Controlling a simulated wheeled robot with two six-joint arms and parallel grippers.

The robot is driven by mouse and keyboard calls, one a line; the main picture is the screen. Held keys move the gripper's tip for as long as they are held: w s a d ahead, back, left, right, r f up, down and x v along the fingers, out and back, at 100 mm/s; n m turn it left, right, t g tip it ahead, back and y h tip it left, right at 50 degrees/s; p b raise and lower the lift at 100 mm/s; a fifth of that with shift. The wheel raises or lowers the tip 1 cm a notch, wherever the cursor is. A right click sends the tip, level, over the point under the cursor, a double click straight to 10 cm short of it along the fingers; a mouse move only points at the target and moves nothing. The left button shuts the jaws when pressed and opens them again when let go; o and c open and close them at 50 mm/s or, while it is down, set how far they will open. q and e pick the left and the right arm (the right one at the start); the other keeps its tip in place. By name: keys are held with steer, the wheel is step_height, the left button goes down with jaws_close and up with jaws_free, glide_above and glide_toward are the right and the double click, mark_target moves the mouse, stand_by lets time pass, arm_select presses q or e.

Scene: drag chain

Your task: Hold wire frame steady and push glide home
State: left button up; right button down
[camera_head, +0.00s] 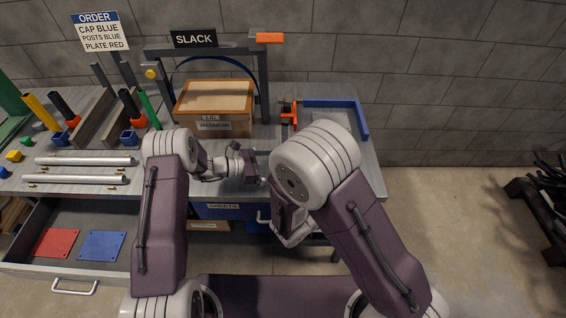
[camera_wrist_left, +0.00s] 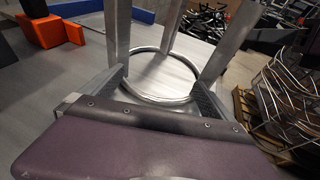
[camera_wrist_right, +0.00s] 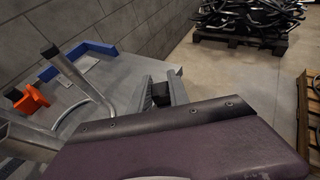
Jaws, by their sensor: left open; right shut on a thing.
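The wire frame (camera_wrist_left: 158,101) is grey bent metal; in the left wrist view a rounded loop shows between the fingers of my left gripper (camera_wrist_left: 160,88), with metal bars rising beyond. The gripper is open and I cannot tell whether it touches the loop. In the right wrist view a bent tube of the frame (camera_wrist_right: 82,72) stands left of my right gripper (camera_wrist_right: 160,92). That gripper is shut on a small black piece, which looks like the glide (camera_wrist_right: 160,95), apart from the visible tube. In the head view my right arm hides most of the frame.
An orange part (camera_head: 289,112) and a blue corner rail (camera_head: 345,103) are at the back right of the bench. A wooden box (camera_head: 215,100) stands behind my left gripper. An open drawer (camera_head: 75,286) with red and blue plates juts out front left.

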arm_select(q)
steer(key=shift+w+d+f, duration=0.15)
steer(key=shift+d, duration=0.4)
jaws_close()
steer(key=c, duration=0.6)
jaws_free()
